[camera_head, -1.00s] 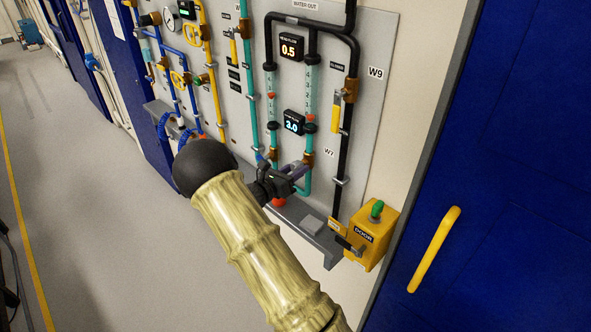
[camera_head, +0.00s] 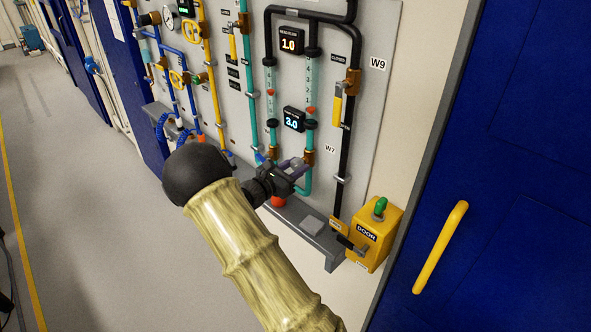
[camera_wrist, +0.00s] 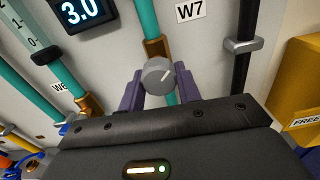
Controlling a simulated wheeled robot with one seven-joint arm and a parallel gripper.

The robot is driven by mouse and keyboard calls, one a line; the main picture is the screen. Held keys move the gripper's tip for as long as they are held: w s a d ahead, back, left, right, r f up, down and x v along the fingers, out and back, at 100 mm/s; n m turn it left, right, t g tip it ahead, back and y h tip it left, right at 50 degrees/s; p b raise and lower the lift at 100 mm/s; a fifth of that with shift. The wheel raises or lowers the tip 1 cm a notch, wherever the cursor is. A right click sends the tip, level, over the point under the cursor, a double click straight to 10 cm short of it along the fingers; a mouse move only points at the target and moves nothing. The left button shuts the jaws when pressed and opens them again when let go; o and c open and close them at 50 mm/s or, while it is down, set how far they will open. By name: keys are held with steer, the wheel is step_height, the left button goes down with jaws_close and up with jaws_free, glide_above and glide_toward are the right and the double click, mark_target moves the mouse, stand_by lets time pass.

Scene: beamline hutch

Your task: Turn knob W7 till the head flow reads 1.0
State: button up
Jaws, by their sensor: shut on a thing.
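Knob W7 (camera_wrist: 158,75) is a round grey knob with a white pointer line, on a brass valve (camera_wrist: 153,48) of a teal pipe, below the W7 label (camera_wrist: 190,10). My gripper (camera_wrist: 158,88) has its purple fingers on both sides of the knob and is shut on it. In the head view my gripper (camera_head: 290,170) is at the lower end of the right flow tube, partly hiding the knob. The upper display (camera_head: 288,41) reads 1.0; its small label looks like head flow. The lower display (camera_head: 294,119) reads 3.0, also in the wrist view (camera_wrist: 75,10).
A black pipe with a yellow-handled valve (camera_head: 337,110) runs right of the knob. A yellow DOOR box (camera_head: 372,236) with a green button stands at lower right, beside a blue door (camera_head: 500,180). A grey ledge (camera_head: 300,228) lies below. Open floor (camera_head: 90,200) is at left.

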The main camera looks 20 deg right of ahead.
steer(key=o, duration=1)
steer(key=shift+c, duration=0.2)
steer(key=b+v, duration=0.4)
steer(key=v, duration=1.3)
steer(key=shift+a, duration=0.2)
steer(key=shift+s, duration=0.1)
